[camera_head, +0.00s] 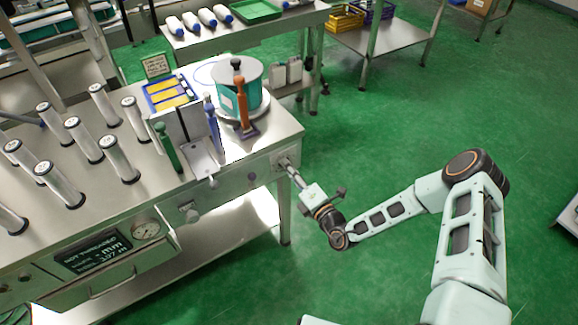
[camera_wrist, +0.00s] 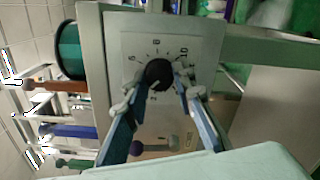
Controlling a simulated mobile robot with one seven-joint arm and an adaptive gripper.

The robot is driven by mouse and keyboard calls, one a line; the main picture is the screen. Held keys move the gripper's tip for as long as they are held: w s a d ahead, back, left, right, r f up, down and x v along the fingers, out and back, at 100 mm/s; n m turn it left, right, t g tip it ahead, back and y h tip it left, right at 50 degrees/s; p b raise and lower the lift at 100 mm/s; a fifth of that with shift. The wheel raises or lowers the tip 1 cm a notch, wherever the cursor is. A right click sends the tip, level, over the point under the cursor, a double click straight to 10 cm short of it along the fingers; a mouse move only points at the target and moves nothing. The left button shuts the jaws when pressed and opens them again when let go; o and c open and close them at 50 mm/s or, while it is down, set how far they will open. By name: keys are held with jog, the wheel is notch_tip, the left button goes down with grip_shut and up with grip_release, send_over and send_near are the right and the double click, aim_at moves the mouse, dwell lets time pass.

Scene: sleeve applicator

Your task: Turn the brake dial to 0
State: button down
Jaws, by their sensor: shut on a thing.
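There the dial is mostly hidden behind the fingers.
A gauge (camera_head: 146,230) and a dark display (camera_head: 97,251) are on the front. The green floor right of the bench is open.

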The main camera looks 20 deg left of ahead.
jog(key=shift+w+d+n+p, duration=0.1)
jog(key=shift+n+p, duration=2.9)
jog(key=shift+n, duration=6)
jog(key=c, duration=1.6)
grip_release()
